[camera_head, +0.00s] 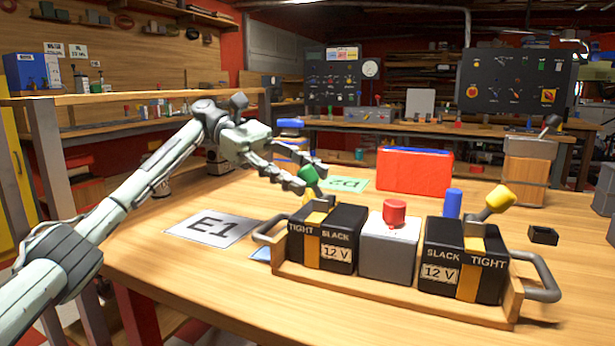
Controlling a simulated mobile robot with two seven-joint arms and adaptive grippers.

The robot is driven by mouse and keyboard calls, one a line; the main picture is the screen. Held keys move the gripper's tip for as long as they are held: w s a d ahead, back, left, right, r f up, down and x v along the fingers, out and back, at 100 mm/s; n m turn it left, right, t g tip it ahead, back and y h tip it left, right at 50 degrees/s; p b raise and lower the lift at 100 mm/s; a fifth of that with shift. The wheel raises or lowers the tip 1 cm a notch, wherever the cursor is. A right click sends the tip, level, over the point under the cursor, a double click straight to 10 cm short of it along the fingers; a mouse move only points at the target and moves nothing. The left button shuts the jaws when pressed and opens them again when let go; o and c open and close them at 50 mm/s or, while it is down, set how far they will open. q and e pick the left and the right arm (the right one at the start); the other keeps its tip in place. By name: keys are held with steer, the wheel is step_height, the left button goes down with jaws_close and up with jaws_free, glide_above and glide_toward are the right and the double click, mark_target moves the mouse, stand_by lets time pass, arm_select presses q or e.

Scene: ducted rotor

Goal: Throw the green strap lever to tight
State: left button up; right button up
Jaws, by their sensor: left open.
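The green lever knob (308,175) stands above the left black 12 V box (345,240), whose front reads TIGHT at left and SLACK at right. Its short lever leans a little left, toward the TIGHT side; its exact stop is hard to tell. My left gripper (308,178) is open, reaching in from the left with its fingers around or right beside the green knob. I cannot tell whether they touch it. An orange strap (312,250) runs down the box front. My right gripper is not in view.
The wooden tray (390,292) with metal handles also holds a grey box with a red knob (395,212) and a second black box with a yellow lever (500,198) leaning right. A blue cylinder (452,203) and red bin (414,172) stand behind. An E1 card (212,226) lies left.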

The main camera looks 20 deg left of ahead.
arm_select(q)
steer(key=v, duration=0.6)
steer(key=shift+a, duration=0.1)
stand_by(0.3)
